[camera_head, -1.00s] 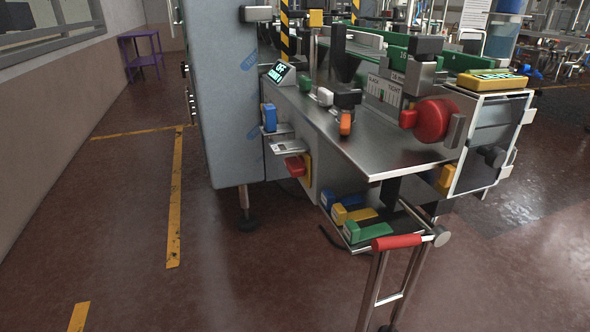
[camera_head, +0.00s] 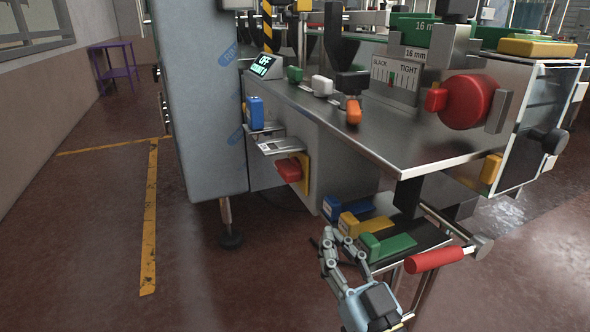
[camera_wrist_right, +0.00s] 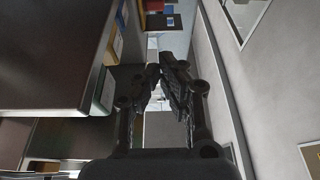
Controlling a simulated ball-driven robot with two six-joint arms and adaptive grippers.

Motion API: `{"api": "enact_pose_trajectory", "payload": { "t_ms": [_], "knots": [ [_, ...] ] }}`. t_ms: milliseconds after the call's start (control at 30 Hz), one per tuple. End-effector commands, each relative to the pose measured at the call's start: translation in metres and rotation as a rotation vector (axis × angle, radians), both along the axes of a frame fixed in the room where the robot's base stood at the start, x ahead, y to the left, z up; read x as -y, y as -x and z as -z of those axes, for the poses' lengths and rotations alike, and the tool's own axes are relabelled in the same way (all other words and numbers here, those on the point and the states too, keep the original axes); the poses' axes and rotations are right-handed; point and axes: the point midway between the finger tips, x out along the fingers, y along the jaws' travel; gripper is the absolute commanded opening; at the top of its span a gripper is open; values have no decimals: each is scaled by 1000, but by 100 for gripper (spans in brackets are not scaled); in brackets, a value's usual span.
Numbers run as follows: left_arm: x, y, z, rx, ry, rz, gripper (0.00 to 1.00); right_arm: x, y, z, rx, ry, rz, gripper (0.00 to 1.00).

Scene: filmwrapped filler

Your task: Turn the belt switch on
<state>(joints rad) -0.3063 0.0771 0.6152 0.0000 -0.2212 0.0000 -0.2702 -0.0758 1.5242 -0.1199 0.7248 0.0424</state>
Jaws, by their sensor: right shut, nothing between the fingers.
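No part is labelled as the belt switch in the head view. On the machine's top plate, a green knob (camera_head: 295,75) and a white knob (camera_head: 322,86) stand beside a small display (camera_head: 264,67) whose lit text reads OFF on its first line. A red block on a yellow plate (camera_head: 291,170) sits on the machine's side below. My right gripper (camera_head: 338,239) is low in front of the machine, left of the coloured blocks on the lower shelf, touching no knob. In the wrist view its fingers (camera_wrist_right: 166,72) are together and empty. My left gripper is out of view.
A lower shelf holds blue, yellow and green (camera_head: 386,246) blocks near my right gripper. A red-gripped handle (camera_head: 435,260) is to its right. Floor at left is free.

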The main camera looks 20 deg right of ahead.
Motion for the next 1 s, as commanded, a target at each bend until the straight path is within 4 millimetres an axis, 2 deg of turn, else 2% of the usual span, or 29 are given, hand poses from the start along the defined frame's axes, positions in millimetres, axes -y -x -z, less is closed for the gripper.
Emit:
{"api": "enact_pose_trajectory", "payload": {
  "t_ms": [100,600,800,1000],
  "knots": [
    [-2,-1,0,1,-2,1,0,-1,-26,-9,2,0,0,0],
    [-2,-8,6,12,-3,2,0,-4,-126,-43,-1,0,0,0],
    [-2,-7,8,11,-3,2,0,-5,-150,-51,-3,0,0,0],
    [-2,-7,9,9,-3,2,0,-5,-157,-54,-4,0,0,0]
  ]
}}
